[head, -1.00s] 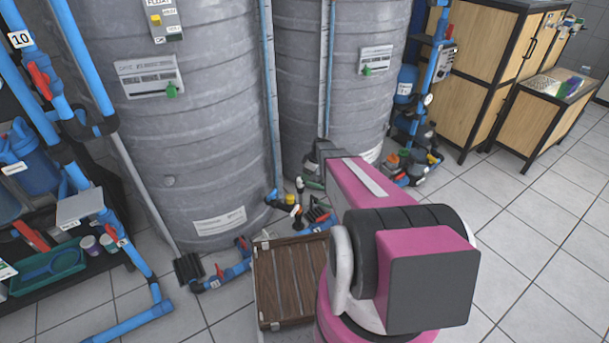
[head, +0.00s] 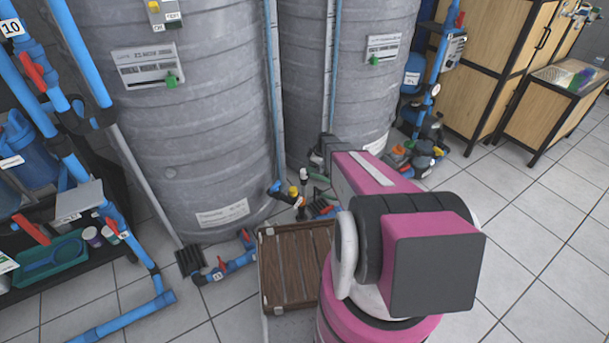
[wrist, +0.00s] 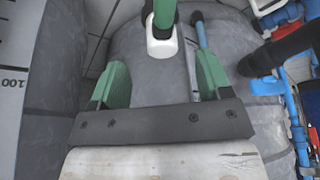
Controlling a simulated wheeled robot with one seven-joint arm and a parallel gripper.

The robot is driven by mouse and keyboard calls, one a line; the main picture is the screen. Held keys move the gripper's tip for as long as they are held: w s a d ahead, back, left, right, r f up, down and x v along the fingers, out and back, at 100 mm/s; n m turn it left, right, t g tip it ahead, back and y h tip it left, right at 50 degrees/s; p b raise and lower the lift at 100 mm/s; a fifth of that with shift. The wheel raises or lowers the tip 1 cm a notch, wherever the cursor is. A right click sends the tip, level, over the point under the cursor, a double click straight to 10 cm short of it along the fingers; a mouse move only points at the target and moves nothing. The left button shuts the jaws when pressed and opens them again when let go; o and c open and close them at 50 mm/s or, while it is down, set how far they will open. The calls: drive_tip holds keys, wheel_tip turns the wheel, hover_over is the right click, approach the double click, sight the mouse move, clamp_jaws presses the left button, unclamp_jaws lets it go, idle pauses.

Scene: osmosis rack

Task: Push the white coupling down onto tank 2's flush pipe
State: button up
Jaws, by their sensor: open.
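In the wrist view, the white coupling (wrist: 162,44) sits around the foot of a green pipe (wrist: 164,12), just beyond my fingertips. My gripper (wrist: 160,62) has two green fingers spread apart, one on each side of the coupling's line, with nothing held between them. I cannot tell whether the coupling is seated on a pipe below. In the head view, my arm reaches toward the floor piping by the second grey tank (head: 350,100). A small white piece (head: 304,174) shows there, but I cannot tell if it is the coupling. My fingers are mostly hidden behind the arm.
A near grey tank (head: 190,130) stands at the left. Blue pipes with red valves (head: 222,266) lie at its foot. A brown slatted crate (head: 290,268) is beside my arm. A dark hose (wrist: 285,55) and blue pipes (wrist: 295,115) crowd the wrist view's right side. Open tiled floor lies right.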

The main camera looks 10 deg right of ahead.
sight(304, 172)
drive_tip(key=shift+x, duration=1.2)
drive_tip(key=shift+a+x, duration=0.2)
drive_tip(key=shift+x, duration=1.1)
drive_tip(key=shift+a+x, duration=0.2)
drive_tip(key=shift+x, duration=1.1)
drive_tip(key=shift+w+r, duration=0.15)
drive_tip(key=c, duration=0.9)
